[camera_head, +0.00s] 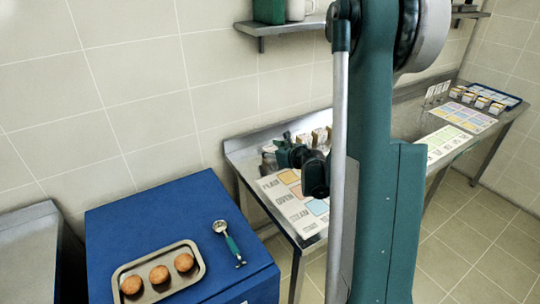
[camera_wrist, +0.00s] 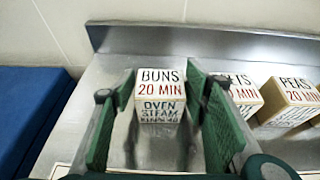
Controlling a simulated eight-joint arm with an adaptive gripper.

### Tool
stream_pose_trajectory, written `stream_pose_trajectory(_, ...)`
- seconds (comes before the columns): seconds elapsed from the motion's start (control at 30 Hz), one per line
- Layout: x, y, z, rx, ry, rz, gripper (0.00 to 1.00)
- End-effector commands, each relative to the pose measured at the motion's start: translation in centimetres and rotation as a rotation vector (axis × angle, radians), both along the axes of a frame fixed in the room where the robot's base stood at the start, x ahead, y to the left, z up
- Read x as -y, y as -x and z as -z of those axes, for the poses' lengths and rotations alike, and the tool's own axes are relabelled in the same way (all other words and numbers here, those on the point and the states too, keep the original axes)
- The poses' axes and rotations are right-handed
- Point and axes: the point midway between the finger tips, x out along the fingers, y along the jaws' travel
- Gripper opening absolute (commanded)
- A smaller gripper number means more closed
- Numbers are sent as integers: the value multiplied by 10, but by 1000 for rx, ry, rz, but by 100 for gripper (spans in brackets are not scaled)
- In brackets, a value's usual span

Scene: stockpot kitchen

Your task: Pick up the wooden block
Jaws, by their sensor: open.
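A wooden block (camera_wrist: 160,95) with "BUNS 20 MIN" on its top stands on the steel counter in the wrist view. Its front face carries "OVEN", "STEAM" and a further line. My gripper (camera_wrist: 160,104) is open, with one green finger pad on each side of this block. A narrow gap seems to show on the left; I cannot tell whether the right pad touches it. In the head view my gripper (camera_head: 284,150) is low over the near counter, partly covering the row of blocks. I cannot make out the BUNS block there.
More lettered blocks stand to the right, one reading "PEAS 20 MIN" (camera_wrist: 291,95). A printed sheet (camera_head: 272,184) lies on the counter (camera_wrist: 105,75), which has a raised back edge. A blue cabinet (camera_head: 130,220) bears a tray (camera_head: 125,270) of three buns and a green-handled scoop (camera_head: 229,240).

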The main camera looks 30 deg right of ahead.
Motion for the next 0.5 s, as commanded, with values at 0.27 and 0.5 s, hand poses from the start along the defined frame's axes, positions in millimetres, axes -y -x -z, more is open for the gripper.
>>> stream_pose_trajectory(0.27,0,0,0,0,0,0,45)
stream_pose_trajectory(0.5,0,0,0,0,0,0,24)
